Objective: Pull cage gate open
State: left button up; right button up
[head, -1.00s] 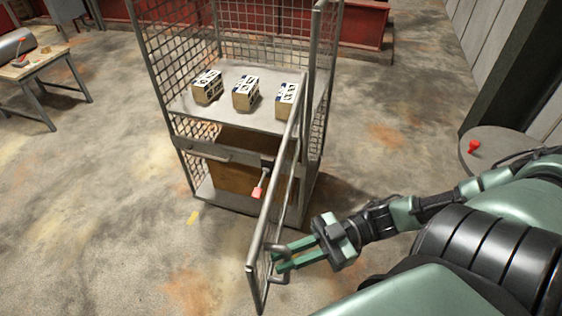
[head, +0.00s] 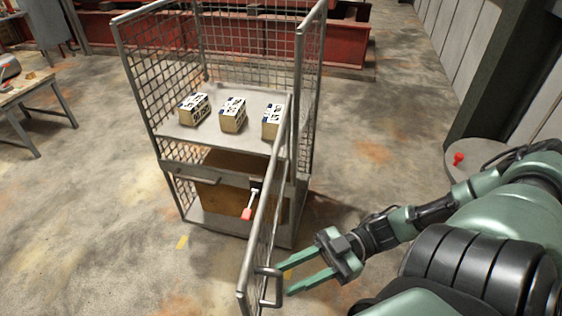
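The cage gate (head: 262,228) is a mesh panel in a grey metal frame. It stands swung out from the cage's right front side toward me, and the cage front is uncovered. Its bar handle (head: 279,289) is near the gate's outer end. My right gripper (head: 287,277) is open and empty, with its green fingertips just right of the handle. Whether a fingertip still touches the handle is hard to tell. A red-tipped latch (head: 248,212) hangs by the gate at mid height. My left gripper is out of view.
The wire cage (head: 141,75) has three patterned boxes (head: 233,114) on its upper shelf and a brown box (head: 224,185) below. A worktable (head: 30,92) is at the left. A round grey top with a red knob (head: 458,159) is at the right. The floor left of the gate is clear.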

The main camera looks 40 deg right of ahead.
jog(key=v, duration=0.4)
jog(key=shift+d, duration=0.3)
jog(key=w+d+f+m+t+h+b, duration=0.1)
jog(key=w+d+f+m+t+h, duration=0.2)
jog(key=f, duration=0.5)
jog(key=w+d+f+m+t+h, duration=0.1)
jog(key=w+d+f+t+h, duration=0.25)
jog(key=f, duration=0.45)
jog(key=s+d+f+m+g+h, duration=0.1)
jog(key=d+f+m+h, duration=0.15)
jog(key=f, duration=0.55)
jog(key=s+d+f+m+h+b, duration=0.1)
jog(key=s+d+f+h, duration=0.1)
jog(key=f+h, duration=0.35)
jog(key=s+d+f+m+g+h, duration=0.1)
jog(key=d+f+m, duration=0.1)
jog(key=f, duration=0.8)
jog(key=s+a+f+m+g+h, duration=0.2)
jog(key=s+a+f+g, duration=0.15)
jog(key=s+f, duration=0.45)
jog(key=s+a+f+g, duration=0.2)
jog(key=s+a+f, duration=0.2)
jog(key=s+a, duration=0.2)
jog(key=s+a+f+g+b, duration=0.1)
jog(key=s+a+f+g, duration=0.2)
jog(key=s+a+f, duration=0.2)
jog(key=s+a+m, duration=0.1)
jog(key=s+a, duration=0.1)
jog(key=a, duration=0.1)
jog(key=shift+f, duration=0.35)
